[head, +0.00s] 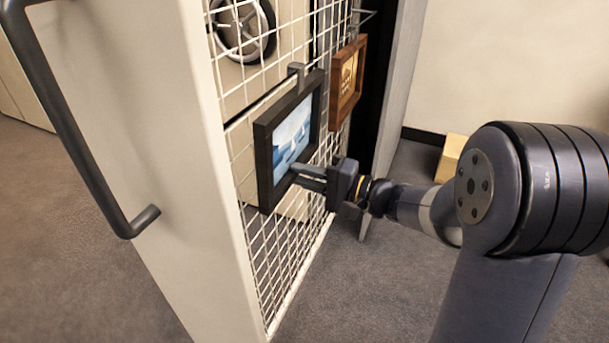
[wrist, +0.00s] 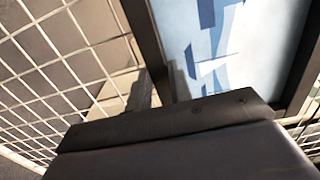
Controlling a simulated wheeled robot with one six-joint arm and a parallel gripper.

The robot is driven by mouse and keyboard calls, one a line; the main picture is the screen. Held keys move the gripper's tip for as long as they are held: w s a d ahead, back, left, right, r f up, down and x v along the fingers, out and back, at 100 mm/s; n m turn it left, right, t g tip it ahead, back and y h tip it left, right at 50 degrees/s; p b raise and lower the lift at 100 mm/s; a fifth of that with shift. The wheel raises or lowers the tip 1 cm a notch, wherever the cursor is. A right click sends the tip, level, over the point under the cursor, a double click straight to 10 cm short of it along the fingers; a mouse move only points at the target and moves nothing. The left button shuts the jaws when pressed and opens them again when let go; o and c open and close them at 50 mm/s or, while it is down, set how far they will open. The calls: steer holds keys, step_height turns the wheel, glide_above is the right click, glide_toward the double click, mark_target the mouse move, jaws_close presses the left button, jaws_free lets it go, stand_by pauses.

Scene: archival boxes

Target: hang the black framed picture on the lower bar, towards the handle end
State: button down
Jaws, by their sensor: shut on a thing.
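The black framed picture (head: 264,165) with a blue and white image is upright against the white wire mesh screen (head: 284,245) in the head view. My gripper (head: 303,178) is shut on the lower part of its frame. A grey hook (head: 296,70) shows at its top edge; I cannot tell whether it bears on a bar. A dark strip, perhaps the lower bar (head: 262,102), runs behind the mesh at the picture's top left. The black handle (head: 75,125) is on the panel's near end. In the wrist view the picture (wrist: 215,45) fills the upper right, and my gripper hides its lower edge.
A brown framed picture (head: 346,83) hangs farther along the screen, close behind the black one. A spoked wheel (head: 243,28) shows behind the mesh above. A tan box (head: 450,157) stands on the floor at the back. Bare mesh lies between the black picture and the near panel edge.

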stand_by(0.3)
steer(key=c, duration=1.2)
jaws_free()
steer(key=shift+f, duration=0.1)
steer(key=shift+c, duration=0.2)
steer(key=b+v, duration=0.2)
steer(key=v, duration=0.9)
stand_by(0.4)
steer(key=p+x, duration=0.1)
steer(key=x, duration=0.5)
steer(key=shift+a, duration=0.25)
steer(key=shift+d, duration=0.15)
